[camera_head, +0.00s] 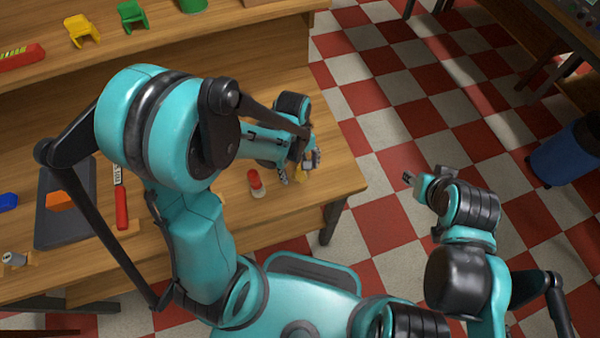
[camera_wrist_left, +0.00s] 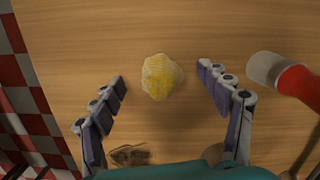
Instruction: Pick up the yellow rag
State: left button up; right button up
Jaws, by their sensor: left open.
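The yellow rag (camera_wrist_left: 162,78) is a small crumpled pale-yellow lump lying on the wooden tabletop. In the left wrist view it sits between the fingertips of my left gripper (camera_wrist_left: 162,72), with a gap on both sides. That gripper is open and empty, pointing down over the rag. In the head view my left gripper (camera_head: 298,170) is above the table's right end, and the rag there is mostly hidden by it. My right gripper (camera_head: 408,177) is out over the checkered floor, away from the table; its finger opening is too small to judge.
A brownish crumpled thing (camera_wrist_left: 130,155) lies nearby. A red-handled tool (camera_head: 121,205) and a dark tray (camera_head: 75,225) are further left. A blue bin (camera_head: 562,152) stands right.

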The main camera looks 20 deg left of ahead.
aim_at(300, 168)
pick_arm(q)
jog(key=c, duration=1.2)
jog(key=shift+r, duration=0.15)
notch_tip(300, 168, up, 5)
jog(key=shift+f+p, duration=0.2)
jog(key=shift+p, duration=1)
jog(key=s+d+r+p, duration=0.1)
jog(key=s+d+r, duration=0.1)
jog(key=s, duration=0.1)
jog(key=s+d+r+p, duration=0.1)
jog(key=s+d+r, duration=0.1)
jog(key=s, duration=0.1)
jog(key=s+d+r+p, duration=0.1)
jog(key=s+d+r, duration=0.1)
jog(key=s, duration=0.2)
jog(key=shift+d+r, duration=0.1)
jog(key=shift+d, duration=0.1)
